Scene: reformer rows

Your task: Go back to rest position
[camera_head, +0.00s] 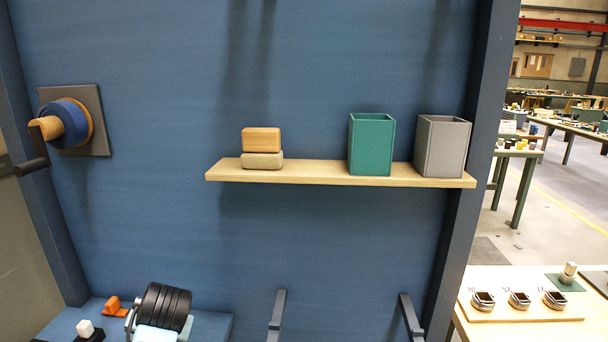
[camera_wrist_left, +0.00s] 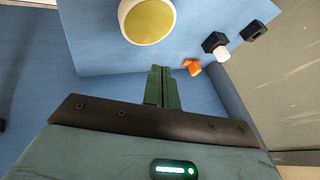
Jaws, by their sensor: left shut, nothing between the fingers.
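My left gripper (camera_wrist_left: 163,88) shows in the left wrist view, with its two green fingers together and nothing between them. It is above or beside the blue surface, apart from the things there. An orange piece (camera_wrist_left: 193,67) lies just right of the fingertips in that view. I cannot make out either gripper in the head view. My right gripper does not show.
A wooden shelf (camera_head: 310,174) holds stacked blocks (camera_head: 262,140), a green box (camera_head: 371,144) and a grey box (camera_head: 441,146). A blue wheel (camera_head: 70,124) is at left. Black discs (camera_head: 163,306) stand at lower left. Two dark bars (camera_head: 277,315) jut up below the shelf.

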